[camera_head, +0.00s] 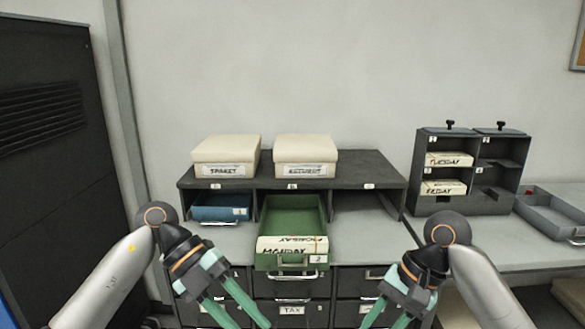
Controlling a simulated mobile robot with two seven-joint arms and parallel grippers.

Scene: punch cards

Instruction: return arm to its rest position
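My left gripper (236,307) is low in the head view, in front of the left cabinet drawers. Its two teal fingers are spread apart with nothing seen between them. My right gripper (390,311) is low at the right, also with its fingers apart and nothing seen between them. The tips of both reach the bottom edge of the picture. Both grippers are apart from the green tray (292,218), which stands pulled out between them with card stacks labelled MONDAY (290,247) at its front.
A dark shelf (375,168) bears two lidded cream boxes (226,150) (305,149). A blue tray (220,208) sits in its left slot; the right slot is empty. A dark card rack (468,190) and a grey tray (560,211) stand at right. A dark cabinet (55,150) is at left.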

